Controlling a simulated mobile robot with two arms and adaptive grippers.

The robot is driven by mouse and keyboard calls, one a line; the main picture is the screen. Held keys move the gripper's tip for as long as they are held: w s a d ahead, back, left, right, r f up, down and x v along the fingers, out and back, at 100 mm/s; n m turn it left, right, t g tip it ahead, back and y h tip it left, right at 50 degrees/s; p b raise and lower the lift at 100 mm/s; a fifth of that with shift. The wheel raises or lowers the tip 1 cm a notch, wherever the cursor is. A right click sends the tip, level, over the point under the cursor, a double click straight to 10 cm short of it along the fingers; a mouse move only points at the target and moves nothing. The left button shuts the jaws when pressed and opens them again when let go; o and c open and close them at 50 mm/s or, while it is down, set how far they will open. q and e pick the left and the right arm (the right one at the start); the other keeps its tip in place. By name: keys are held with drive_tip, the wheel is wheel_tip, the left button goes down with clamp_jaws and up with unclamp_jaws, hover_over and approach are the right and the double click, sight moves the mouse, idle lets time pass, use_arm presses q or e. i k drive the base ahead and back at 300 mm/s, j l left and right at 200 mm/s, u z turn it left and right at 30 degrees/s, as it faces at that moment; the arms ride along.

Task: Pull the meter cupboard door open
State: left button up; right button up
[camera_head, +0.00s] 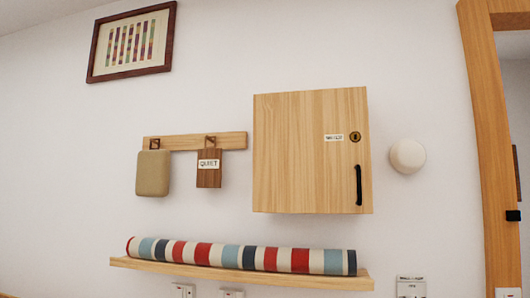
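The meter cupboard (283,149) is a light wooden box on the white wall, right of centre in the head view. Its door (310,180) faces me and looks closed. A black upright handle (358,185) is near the door's lower right edge. A round brass lock (355,137) and a small white label (333,137) are above the handle. Neither of my grippers is in view. The cupboard's inside is hidden.
Below, a wooden shelf (240,277) bears a striped roll (240,255). A peg rail (225,140) with a beige pouch (153,173) and a QUIET tag (209,168) is at left. A round white knob-like fitting (407,156) and a door frame (487,130) are at right.

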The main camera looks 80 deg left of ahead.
sight(306, 160)
drive_tip(key=k+u, duration=0.1)
drive_tip(key=u, duration=2.2)
